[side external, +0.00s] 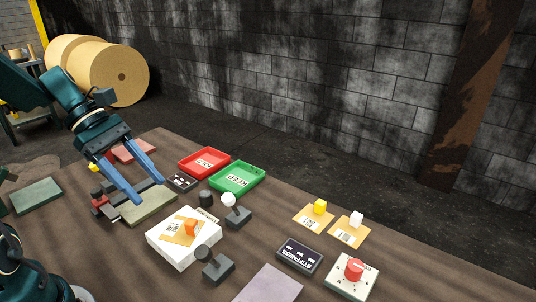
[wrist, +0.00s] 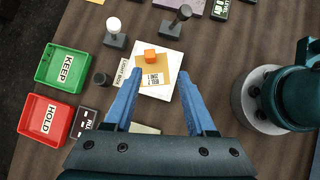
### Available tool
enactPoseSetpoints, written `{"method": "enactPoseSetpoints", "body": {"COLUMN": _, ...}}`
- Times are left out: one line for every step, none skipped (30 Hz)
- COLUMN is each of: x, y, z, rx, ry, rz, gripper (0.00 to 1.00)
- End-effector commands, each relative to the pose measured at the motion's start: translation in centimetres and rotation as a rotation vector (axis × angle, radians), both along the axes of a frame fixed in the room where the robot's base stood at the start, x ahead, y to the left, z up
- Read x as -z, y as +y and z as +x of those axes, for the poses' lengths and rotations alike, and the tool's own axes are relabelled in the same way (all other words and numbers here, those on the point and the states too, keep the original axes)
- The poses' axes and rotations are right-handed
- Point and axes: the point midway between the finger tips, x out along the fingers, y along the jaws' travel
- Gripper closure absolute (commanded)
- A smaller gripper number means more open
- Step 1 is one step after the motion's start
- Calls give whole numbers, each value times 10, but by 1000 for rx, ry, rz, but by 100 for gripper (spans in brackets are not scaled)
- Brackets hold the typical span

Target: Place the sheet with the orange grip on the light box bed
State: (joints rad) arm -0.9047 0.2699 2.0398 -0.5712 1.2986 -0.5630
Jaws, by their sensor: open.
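The tan sheet (side external: 177,236) with the orange grip (side external: 190,227) lies flat on top of the white light box (side external: 180,259). In the wrist view the sheet (wrist: 156,78) and its orange grip (wrist: 150,56) also show on the white bed (wrist: 172,52), with a printed label on the sheet. My gripper (side external: 148,190) is open and empty, with its blue fingers spread above the table, behind and left of the light box in the side view. In the wrist view the fingertips (wrist: 162,74) frame the sheet from above. Nothing is between the fingers.
Two sheets with a yellow grip (side external: 320,206) and a white grip (side external: 356,219) lie at the right. A red HOLD tray (side external: 188,172) and a green KEEP tray (side external: 254,187) stand behind. Two knobbed levers (side external: 238,217) (side external: 216,271) stand close beside the light box.

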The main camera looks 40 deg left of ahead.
Motion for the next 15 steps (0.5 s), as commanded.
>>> {"method": "enactPoseSetpoints", "body": {"x": -4, "y": -14, "z": -4, "rx": 110, "ry": -35, "rz": 79, "gripper": 44}}
{"method": "enactPoseSetpoints", "body": {"x": -6, "y": -22, "z": -7, "rx": 179, "ry": -58, "rz": 128, "gripper": 44}}
{"method": "enactPoseSetpoints", "body": {"x": -8, "y": -32, "z": -12, "rx": 279, "ry": -92, "rz": 198, "gripper": 44}}
{"method": "enactPoseSetpoints", "body": {"x": -10, "y": -39, "z": -16, "rx": 356, "ry": -121, "rz": 252, "gripper": 44}}
{"method": "enactPoseSetpoints", "body": {"x": -11, "y": -45, "z": -20, "rx": 434, "ry": -150, "rz": 304, "gripper": 44}}
{"method": "enactPoseSetpoints", "body": {"x": -13, "y": -53, "z": -26, "rx": 535, "ry": -192, "rz": 374, "gripper": 44}}
{"method": "enactPoseSetpoints", "body": {"x": -14, "y": -58, "z": -30, "rx": 610, "ry": -225, "rz": 427, "gripper": 44}}
{"method": "enactPoseSetpoints", "body": {"x": -15, "y": -62, "z": -34, "rx": 685, "ry": -258, "rz": 476, "gripper": 44}}
{"method": "enactPoseSetpoints", "body": {"x": -17, "y": -68, "z": -40, "rx": 785, "ry": -306, "rz": 543, "gripper": 44}}
{"method": "enactPoseSetpoints", "body": {"x": -18, "y": -71, "z": -43, "rx": 859, "ry": -343, "rz": 593, "gripper": 44}}
{"method": "enactPoseSetpoints", "body": {"x": -20, "y": -75, "z": -47, "rx": 932, "ry": -381, "rz": 642, "gripper": 44}}
{"method": "enactPoseSetpoints", "body": {"x": -21, "y": -78, "z": -51, "rx": 1025, "ry": -432, "rz": 706, "gripper": 44}}
{"method": "enactPoseSetpoints", "body": {"x": -22, "y": -81, "z": -54, "rx": 1090, "ry": -470, "rz": 751, "gripper": 44}}
{"method": "enactPoseSetpoints", "body": {"x": -24, "y": -83, "z": -57, "rx": 1151, "ry": -506, "rz": 794, "gripper": 44}}
{"method": "enactPoseSetpoints", "body": {"x": -26, "y": -86, "z": -60, "rx": 1227, "ry": -555, "rz": 848, "gripper": 44}}
